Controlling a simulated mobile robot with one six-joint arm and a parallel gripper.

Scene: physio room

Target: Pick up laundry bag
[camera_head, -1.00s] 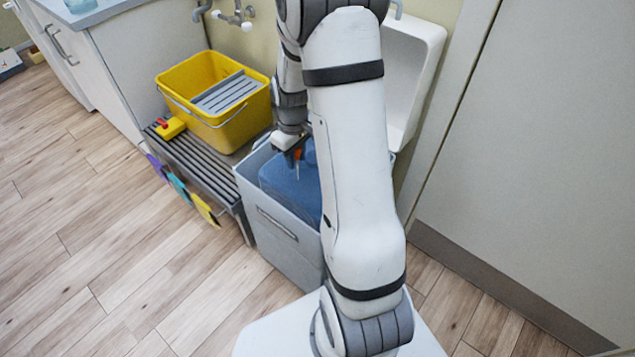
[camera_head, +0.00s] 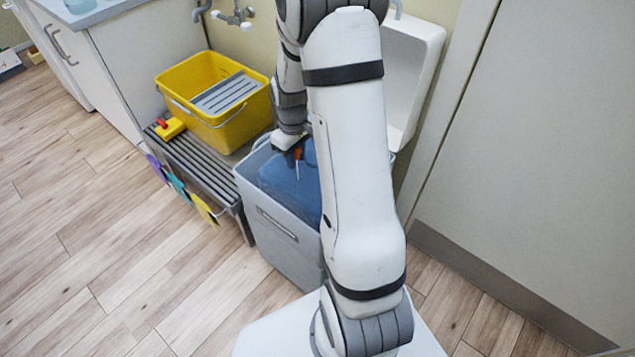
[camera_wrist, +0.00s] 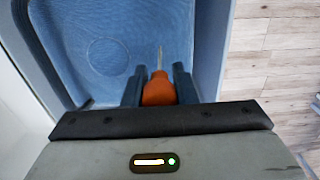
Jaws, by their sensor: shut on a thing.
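My gripper (camera_wrist: 160,88) is shut on a small orange-handled tool (camera_wrist: 158,90) with a thin metal shaft, which points away from the jaws. In the head view the orange tool (camera_head: 298,153) hangs shaft down from my gripper, over the open grey bin (camera_head: 276,228). In the wrist view this blue surface (camera_wrist: 110,50) looks smooth and tray-like, with a faint round mark. I cannot tell whether it is the laundry bag. My arm hides the bin's right side.
A yellow bucket (camera_head: 228,127) with a grey insert stands on a slatted bench (camera_head: 203,168) left of the bin. Coloured tags (camera_head: 205,210) hang from the bench front. The wooden floor (camera_head: 90,240) at left is clear.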

